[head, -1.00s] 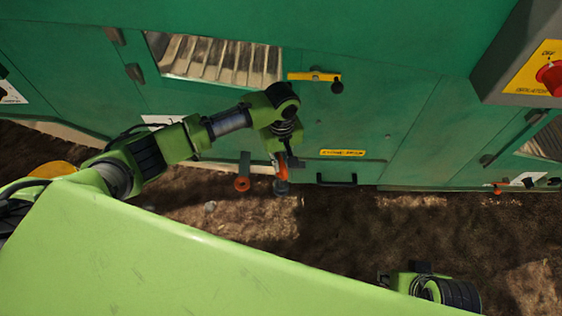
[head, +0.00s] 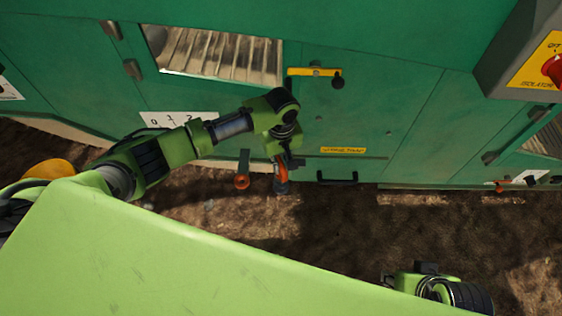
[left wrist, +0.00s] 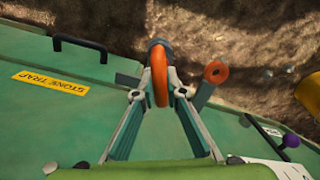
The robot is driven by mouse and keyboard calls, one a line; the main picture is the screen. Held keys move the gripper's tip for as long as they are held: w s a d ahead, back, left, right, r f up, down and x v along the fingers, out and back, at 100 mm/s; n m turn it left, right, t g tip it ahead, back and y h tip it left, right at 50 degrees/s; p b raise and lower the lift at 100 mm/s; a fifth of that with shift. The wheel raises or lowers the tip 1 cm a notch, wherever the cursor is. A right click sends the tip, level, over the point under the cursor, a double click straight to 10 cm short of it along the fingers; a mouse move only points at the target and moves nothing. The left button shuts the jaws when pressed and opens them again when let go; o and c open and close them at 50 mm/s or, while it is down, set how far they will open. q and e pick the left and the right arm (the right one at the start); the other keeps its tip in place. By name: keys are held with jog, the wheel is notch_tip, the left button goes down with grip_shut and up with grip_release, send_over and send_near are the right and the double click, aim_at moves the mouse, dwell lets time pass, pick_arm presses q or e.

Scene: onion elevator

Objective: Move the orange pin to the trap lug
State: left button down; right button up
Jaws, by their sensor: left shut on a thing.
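My left gripper (head: 281,166) hangs at the lower edge of the green machine, left of the yellow "STONE TRAP" label (head: 343,150). In the left wrist view its fingers (left wrist: 160,94) are shut on the orange pin (left wrist: 159,72), a curved orange piece standing between the fingertips. A grey round end (left wrist: 158,45) shows just beyond the pin; I cannot tell whether they are joined. The pin also shows small in the head view (head: 280,173). Beside it, apart, a grey bracket (head: 244,160) carries an orange ring (head: 241,181).
A black handle (head: 337,178) lies right of the gripper, below the label. A yellow latch bar (head: 314,72) with a black knob sits above. A grey isolator box (head: 500,60) juts out at upper right. Bare brown soil (head: 330,225) lies below the machine.

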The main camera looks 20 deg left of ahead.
pick_arm(q)
jog(key=shift+f, duration=0.95)
jog(key=c, duration=2)
grip_release()
notch_tip(320, 180, up, 12)
jog(key=shift+r, duration=0.1)
